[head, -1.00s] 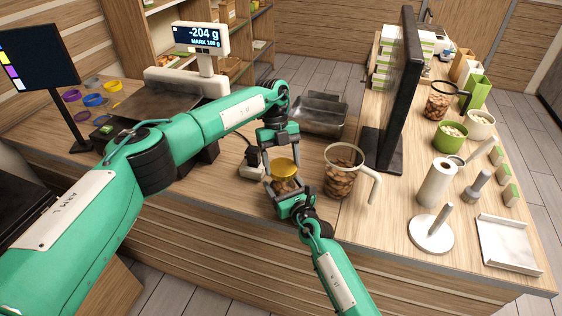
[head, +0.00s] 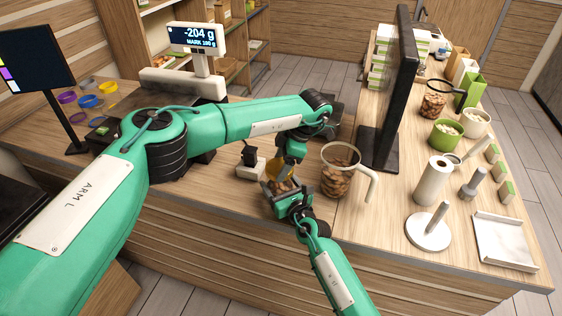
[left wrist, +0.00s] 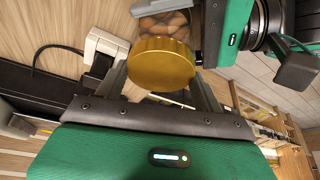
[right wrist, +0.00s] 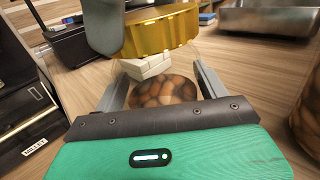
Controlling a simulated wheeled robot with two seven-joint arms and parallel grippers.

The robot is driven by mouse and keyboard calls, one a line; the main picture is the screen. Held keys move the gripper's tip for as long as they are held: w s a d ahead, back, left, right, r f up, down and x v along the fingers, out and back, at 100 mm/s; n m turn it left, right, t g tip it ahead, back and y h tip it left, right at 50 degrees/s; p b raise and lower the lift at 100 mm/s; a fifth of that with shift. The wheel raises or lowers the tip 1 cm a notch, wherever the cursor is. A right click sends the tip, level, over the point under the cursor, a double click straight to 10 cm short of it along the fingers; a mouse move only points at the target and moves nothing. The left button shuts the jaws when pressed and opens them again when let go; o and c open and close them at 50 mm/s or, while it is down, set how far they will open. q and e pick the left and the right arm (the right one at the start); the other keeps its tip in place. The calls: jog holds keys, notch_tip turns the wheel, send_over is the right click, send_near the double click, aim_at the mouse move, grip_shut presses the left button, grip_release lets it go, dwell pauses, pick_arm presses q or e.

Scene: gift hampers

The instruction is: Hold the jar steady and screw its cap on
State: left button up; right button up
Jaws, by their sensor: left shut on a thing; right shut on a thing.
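The jar (head: 284,186) is small, clear and filled with brown nuts. It stands upright near the counter's front edge. My right gripper (head: 283,190) is shut around its body, and the jar shows between the fingers in the right wrist view (right wrist: 165,91). The gold cap (left wrist: 161,62) is at the top of the jar, and it also shows in the right wrist view (right wrist: 160,36). My left gripper (left wrist: 160,72) is shut on the cap's sides from above. How far the cap sits on the thread I cannot tell. My left wrist partly hides the cap in the head view.
A glass pitcher of nuts (head: 340,176) with a white handle stands close right of the jar. A small white block with a black top (head: 250,160) is close left. A dark upright screen (head: 394,90) is behind right. A scale display (head: 196,40) reads -204 g.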

pick_arm(q)
jog(key=m+t, duration=0.1)
jog(key=m, duration=0.1)
jog(key=m+t, duration=0.1)
jog(key=m, duration=0.1)
jog(key=shift+a+m, duration=0.2)
jog(key=shift+m, duration=0.2)
jog(key=m+t+h, duration=0.1)
jog(key=m, duration=0.2)
jog(key=m+t+h, duration=0.1)
jog(key=m, duration=0.2)
jog(key=shift+s+a+m, duration=0.1)
jog(key=shift+s+m, duration=0.1)
jog(key=shift+m, duration=0.1)
jog(key=m+h, duration=0.1)
jog(key=m, duration=0.1)
jog(key=m+h, duration=0.1)
jog(key=m, duration=0.2)
jog(key=shift+a+t, duration=0.15)
jog(key=shift+t, duration=0.25)
pick_arm(e)
jog(key=shift+a, duration=0.1)
pick_arm(q)
jog(key=m+h, duration=0.1)
jog(key=m, duration=0.4)
jog(key=shift+h, duration=0.4)
jog(key=o, duration=0.9)
jog(key=shift+s, duration=0.1)
jog(key=shift+o, duration=0.2)
jog(key=shift+r, duration=2.2)
